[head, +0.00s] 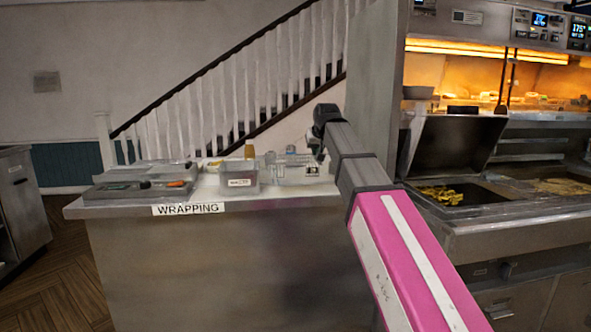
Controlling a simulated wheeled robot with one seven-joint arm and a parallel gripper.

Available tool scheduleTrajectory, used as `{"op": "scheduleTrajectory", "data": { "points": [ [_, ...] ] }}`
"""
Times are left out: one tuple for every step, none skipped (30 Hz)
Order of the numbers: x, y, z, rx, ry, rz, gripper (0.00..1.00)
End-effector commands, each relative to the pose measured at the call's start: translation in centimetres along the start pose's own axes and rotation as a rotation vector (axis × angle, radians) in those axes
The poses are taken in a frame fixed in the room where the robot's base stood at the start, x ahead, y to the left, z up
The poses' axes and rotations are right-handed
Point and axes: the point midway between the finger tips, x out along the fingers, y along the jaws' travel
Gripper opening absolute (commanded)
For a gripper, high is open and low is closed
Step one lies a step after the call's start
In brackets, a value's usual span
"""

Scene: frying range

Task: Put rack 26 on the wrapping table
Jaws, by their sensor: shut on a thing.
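The wrapping table (190,225) stands left of centre, with a "WRAPPING" label on its front edge. My arm reaches from the lower right over the table's right end. My gripper (319,152) points down there, mostly hidden behind the arm's dark wrist. A pale, see-through rack-like holder (290,174) with a small dark-marked label is at the table's right end, just below and left of the gripper. My gripper is shut on it as far as I can see. Its number is too small to read, and I cannot tell whether its base touches the table top.
A grey labelled tub (240,179) stands left of the holder. Grey trays (125,191) with small items cover the table's left part. A yellow-brown bottle (249,151) stands behind. The frying range (500,210) with a raised lid (455,142) is on the right.

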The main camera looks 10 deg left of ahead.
Motion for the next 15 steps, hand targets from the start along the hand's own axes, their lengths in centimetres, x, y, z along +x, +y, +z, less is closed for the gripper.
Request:
{"op": "scheduleTrajectory", "data": {
  "points": [
    [1.3, 0.4, -0.7, 0.002, 0.0, 0.0, 0.0],
    [1.9, 0.7, -0.9, 0.002, -0.001, 0.0, 0.0],
    [2.7, 1.0, -1.2, 0.003, -0.001, 0.0, 0.0],
    [3.3, 1.2, -1.4, 0.003, -0.001, 0.0, 0.0],
    [4.0, 1.4, -1.6, 0.003, 0.0, -0.001, 0.0],
    [4.8, 1.8, -1.8, 0.003, 0.0, -0.001, 0.0],
    [5.4, 1.9, -2.0, 0.003, -0.001, -0.001, 0.0],
    [5.9, 2.1, -2.2, 0.003, 0.0, -0.001, 0.0],
    [6.6, 2.4, -2.4, 0.002, 0.0, -0.001, 0.0],
    [7.1, 2.5, -2.5, 0.002, 0.0, -0.001, 0.0],
    [7.5, 2.7, -2.7, 0.002, 0.0, -0.001, 0.0],
    [8.0, 2.9, -2.8, 0.002, 0.001, -0.001, 0.0],
    [8.3, 3.0, -2.9, 0.002, 0.001, -0.001, 0.0],
    [8.5, 3.1, -2.9, 0.002, 0.001, -0.001, 0.0],
    [8.7, 3.2, -3.0, 0.002, 0.001, -0.001, 0.0]
  ]
}}
